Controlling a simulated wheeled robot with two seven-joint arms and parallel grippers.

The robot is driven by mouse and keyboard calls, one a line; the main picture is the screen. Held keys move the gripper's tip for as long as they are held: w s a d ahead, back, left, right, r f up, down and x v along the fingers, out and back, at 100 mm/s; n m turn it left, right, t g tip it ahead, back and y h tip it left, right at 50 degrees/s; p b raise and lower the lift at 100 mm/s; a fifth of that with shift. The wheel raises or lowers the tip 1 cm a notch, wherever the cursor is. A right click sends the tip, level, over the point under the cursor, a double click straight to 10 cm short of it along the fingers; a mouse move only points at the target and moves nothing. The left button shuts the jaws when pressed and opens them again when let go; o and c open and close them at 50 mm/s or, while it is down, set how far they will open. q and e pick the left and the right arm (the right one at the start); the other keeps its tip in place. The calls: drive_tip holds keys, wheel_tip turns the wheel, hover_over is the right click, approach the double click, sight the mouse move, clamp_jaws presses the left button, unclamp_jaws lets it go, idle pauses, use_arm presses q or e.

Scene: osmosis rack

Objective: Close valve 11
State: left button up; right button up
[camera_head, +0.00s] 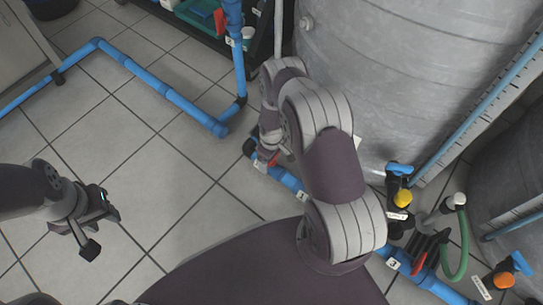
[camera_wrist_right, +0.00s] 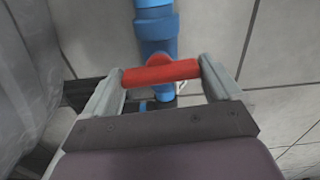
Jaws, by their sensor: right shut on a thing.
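A red valve handle (camera_wrist_right: 160,74) lies crosswise over a blue pipe (camera_wrist_right: 157,28) in the right wrist view. My right gripper (camera_wrist_right: 162,70) is shut on this handle, with one finger at each end of it. In the head view my right arm reaches down to the blue floor pipe (camera_head: 285,180) beside the grey tank, and the arm partly hides the valve. My left gripper (camera_head: 99,231) is open and empty above the tiled floor at the left.
A large grey tank (camera_head: 400,75) stands right behind my right arm. Another blue pipe (camera_head: 150,88) crosses the floor at the left. The tiles between are clear.

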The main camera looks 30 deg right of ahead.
drive_tip(key=shift+m, duration=0.4)
drive_tip(key=o, duration=0.7)
drive_tip(key=shift+o, duration=0.2)
wheel_tip(320, 180, up, 13)
drive_tip(key=p, duration=0.7)
drive_tip(key=shift+f, duration=0.15)
